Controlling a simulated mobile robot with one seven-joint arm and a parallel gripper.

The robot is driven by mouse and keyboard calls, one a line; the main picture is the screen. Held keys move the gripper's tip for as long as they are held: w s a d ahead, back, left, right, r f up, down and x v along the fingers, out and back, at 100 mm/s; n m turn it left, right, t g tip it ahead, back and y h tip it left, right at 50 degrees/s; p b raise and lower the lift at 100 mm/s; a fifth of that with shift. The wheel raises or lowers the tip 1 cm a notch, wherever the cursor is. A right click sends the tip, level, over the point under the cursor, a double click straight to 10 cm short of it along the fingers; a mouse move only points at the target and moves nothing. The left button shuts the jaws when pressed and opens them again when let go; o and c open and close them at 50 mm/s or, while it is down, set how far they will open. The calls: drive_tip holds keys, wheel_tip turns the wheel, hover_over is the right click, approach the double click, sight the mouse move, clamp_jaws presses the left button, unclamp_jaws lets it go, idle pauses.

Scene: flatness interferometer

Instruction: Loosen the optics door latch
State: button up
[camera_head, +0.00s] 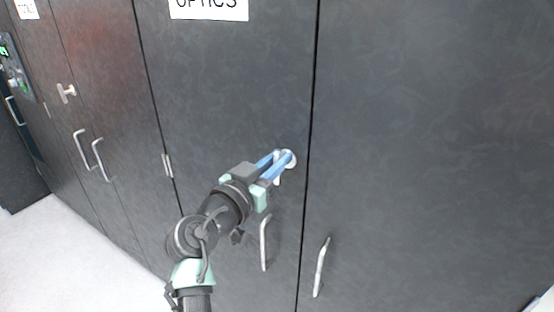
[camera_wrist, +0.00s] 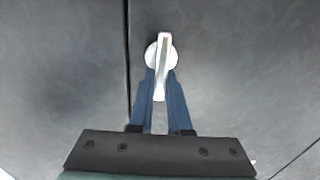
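The optics door (camera_head: 225,90) is a dark panel with a white "OPTICS" label (camera_head: 208,6) at its top. Its latch is a white round base with a lever (camera_wrist: 162,50), near the door's right edge in the head view (camera_head: 290,157). In the wrist view the lever runs down from the base, between the fingers. My gripper (camera_head: 279,160) reaches the latch with its two blue fingers, which also show in the wrist view (camera_wrist: 161,88). They flank the lever closely, with little or no gap visible. Part of the latch is hidden behind the fingers.
Below the latch are two vertical bar handles, one on the optics door (camera_head: 265,243) and one on the door to its right (camera_head: 321,267). More dark doors with handles (camera_head: 82,148) and another latch (camera_head: 66,93) stand at left. Pale floor (camera_head: 60,260) is clear at lower left.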

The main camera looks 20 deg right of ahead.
clamp_jaws()
drive_tip(key=n, duration=0.4)
drive_tip(key=shift+w+a+f, duration=0.1)
drive_tip(key=shift+w+a, duration=0.1)
drive_tip(key=shift+w, duration=0.05)
drive_tip(key=shift+w+a+f+n+p, duration=0.2)
drive_tip(key=shift+n+p, duration=0.35)
drive_tip(key=shift+n, duration=1.7)
drive_tip(key=shift+w+a+f+n+p, duration=0.1)
drive_tip(key=shift+f+n+p, duration=0.35)
drive_tip(key=shift+n, duration=1.75)
drive_tip(key=shift+w+a+f+n+p, duration=0.15)
drive_tip(key=shift+n+p, duration=0.45)
drive_tip(key=shift+n, duration=1.65)
drive_tip(key=o, duration=0.6)
unclamp_jaws()
